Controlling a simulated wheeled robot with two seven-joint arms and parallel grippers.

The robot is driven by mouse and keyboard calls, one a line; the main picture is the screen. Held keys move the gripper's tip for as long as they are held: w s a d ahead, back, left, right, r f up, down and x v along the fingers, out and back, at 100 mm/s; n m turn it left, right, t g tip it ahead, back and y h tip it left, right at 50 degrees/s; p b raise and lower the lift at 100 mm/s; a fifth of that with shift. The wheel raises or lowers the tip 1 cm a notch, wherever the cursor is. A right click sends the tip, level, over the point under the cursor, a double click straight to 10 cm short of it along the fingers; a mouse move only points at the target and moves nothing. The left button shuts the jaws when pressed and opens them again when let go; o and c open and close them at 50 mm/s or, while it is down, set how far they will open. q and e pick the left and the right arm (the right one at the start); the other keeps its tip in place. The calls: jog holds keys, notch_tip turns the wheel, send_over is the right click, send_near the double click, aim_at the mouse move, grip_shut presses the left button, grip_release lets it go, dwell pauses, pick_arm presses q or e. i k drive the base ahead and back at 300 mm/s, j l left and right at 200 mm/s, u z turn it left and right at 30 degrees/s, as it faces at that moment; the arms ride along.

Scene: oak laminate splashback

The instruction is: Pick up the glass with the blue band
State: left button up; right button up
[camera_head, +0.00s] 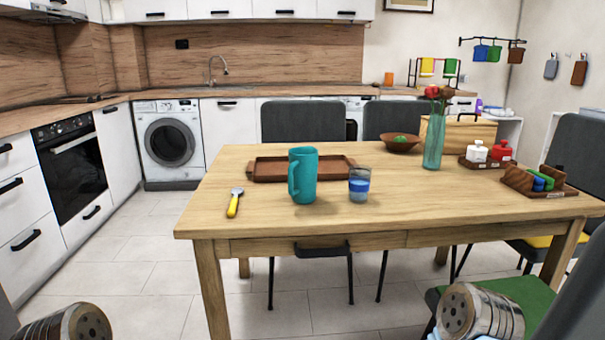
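The glass with the blue band (359,185) stands upright on the wooden table (420,213), near its middle. It is clear, with the blue band around its lower half. A tall teal mug (305,176) stands just left of it, its handle to the left, with a small gap between them. Metal parts of my arms show at the bottom left and bottom right edges, well short of the glass. The fingers of both grippers are out of view.
A brown tray (270,170) lies behind the mug. A teal vase (433,146) with red flowers, a bowl (401,145) and a wooden caddy (518,181) stand right. Chairs surround the table. The table's front strip is clear.

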aim_at(360, 176)
jog(key=i+j, duration=0.1)
jog(key=j, duration=0.3)
jog(key=i+j+z, duration=0.1)
jog(key=j, duration=0.35)
jog(key=i+j, duration=0.15)
jog(key=j, duration=0.25)
